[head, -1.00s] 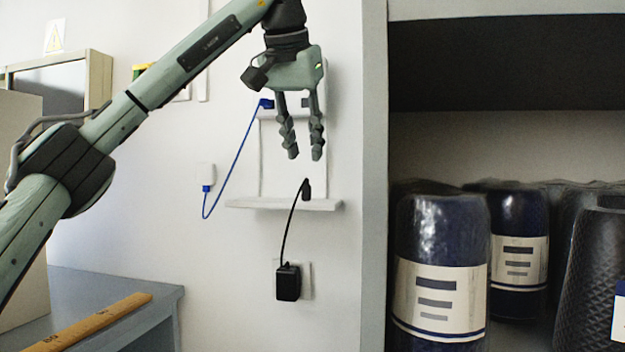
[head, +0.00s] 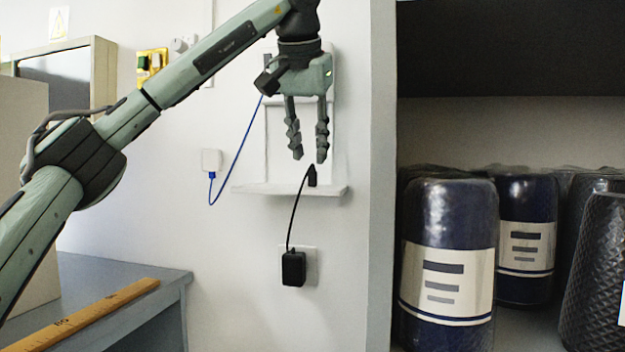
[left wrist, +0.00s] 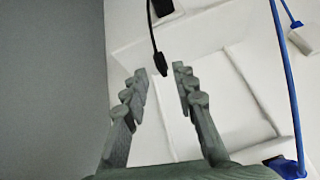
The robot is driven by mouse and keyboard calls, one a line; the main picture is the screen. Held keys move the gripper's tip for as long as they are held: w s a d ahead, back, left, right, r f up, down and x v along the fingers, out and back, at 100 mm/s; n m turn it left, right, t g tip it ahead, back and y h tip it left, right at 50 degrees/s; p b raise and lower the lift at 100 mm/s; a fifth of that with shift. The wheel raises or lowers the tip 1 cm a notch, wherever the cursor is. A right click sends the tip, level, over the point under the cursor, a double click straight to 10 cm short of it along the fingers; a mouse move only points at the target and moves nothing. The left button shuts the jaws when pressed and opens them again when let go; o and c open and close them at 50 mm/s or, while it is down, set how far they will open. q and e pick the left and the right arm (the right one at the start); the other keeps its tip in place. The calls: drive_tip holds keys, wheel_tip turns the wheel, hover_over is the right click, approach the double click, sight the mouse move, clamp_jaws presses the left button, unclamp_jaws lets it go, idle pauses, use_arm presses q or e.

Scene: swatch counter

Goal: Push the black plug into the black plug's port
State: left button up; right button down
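The black plug (head: 312,178) stands upright on a small white wall shelf (head: 250,189). Its black cable (head: 293,215) runs down to a black adapter (head: 293,268) in a wall outlet. My left gripper (head: 308,160) is open and empty, pointing down, with its fingertips just above the plug. In the left wrist view the plug (left wrist: 160,64) appears near the gap between the open fingertips (left wrist: 160,72). The port is not visible now; the gripper covers part of the white wall panel (head: 280,130). My right gripper is not in view.
A blue cable (head: 238,147) hangs between the panel and a white wall adapter (head: 211,160) on the left. A cabinet wall (head: 382,200) rises close on the right, with dark blue jars (head: 450,240) inside. A wooden ruler (head: 90,312) lies on the grey table.

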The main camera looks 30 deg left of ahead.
sight(312, 187)
use_arm(q)
drive_tip(key=x, duration=0.5)
drive_tip(key=shift+w+a, duration=0.1)
drive_tip(key=shift+w, duration=0.3)
clamp_jaws()
